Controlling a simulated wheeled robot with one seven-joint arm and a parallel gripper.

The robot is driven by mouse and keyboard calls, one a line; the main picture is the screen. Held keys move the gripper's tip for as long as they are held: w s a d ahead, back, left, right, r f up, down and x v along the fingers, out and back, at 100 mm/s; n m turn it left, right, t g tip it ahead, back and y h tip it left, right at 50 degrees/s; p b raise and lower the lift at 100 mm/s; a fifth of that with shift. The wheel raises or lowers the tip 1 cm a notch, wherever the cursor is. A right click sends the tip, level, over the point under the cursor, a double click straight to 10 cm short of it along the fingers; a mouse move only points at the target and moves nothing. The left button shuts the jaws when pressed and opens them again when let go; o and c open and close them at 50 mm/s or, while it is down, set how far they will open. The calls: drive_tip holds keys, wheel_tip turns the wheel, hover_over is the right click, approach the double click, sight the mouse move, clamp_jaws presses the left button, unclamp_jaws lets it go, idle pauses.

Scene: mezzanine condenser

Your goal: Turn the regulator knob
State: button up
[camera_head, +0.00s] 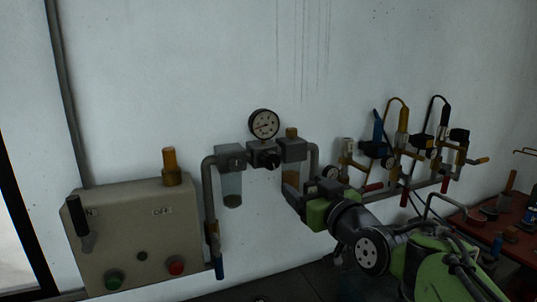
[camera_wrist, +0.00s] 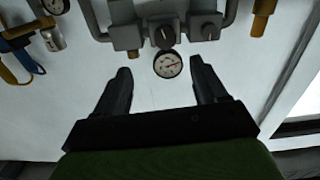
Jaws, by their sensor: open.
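The regulator (camera_head: 264,157) is a grey block on the wall pipe with a dark round knob (camera_head: 271,161) on its front. A round white pressure gauge (camera_head: 264,124) stands above it. In the wrist view, which is turned over, the knob (camera_wrist: 164,37) shows beyond the gauge (camera_wrist: 168,64). My gripper (camera_wrist: 161,70) is open and empty, its two dark fingers apart on either side of the gauge in that view. In the head view my gripper (camera_head: 293,198) is to the lower right of the knob, apart from it. Its fingertips are hard to make out there.
Grey filter blocks flank the regulator, with bowls (camera_head: 231,188) hanging below. A beige switch box (camera_head: 135,235) with a lever and buttons is at left. Several valves and hoses (camera_head: 402,140) line the wall at right. A red bench (camera_head: 500,228) stands at far right.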

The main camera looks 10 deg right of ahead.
sight(273, 163)
drive_tip(key=w+a+p, duration=0.1)
drive_tip(key=w, duration=0.3)
drive_tip(key=w+a+p, duration=0.1)
drive_tip(key=w+p, duration=0.1)
drive_tip(key=w, duration=0.3)
drive_tip(key=w+a+p, duration=0.1)
drive_tip(key=w+a, duration=0.1)
drive_tip(key=w, duration=0.3)
drive_tip(key=shift+r+p, duration=0.3)
drive_tip(key=shift+r, duration=0.05)
drive_tip(key=shift+w+f, duration=0.1)
drive_tip(key=shift+w, duration=0.4)
drive_tip(key=shift+s, duration=0.1)
drive_tip(key=shift+c, duration=0.7)
drive_tip(key=c, duration=0.9)
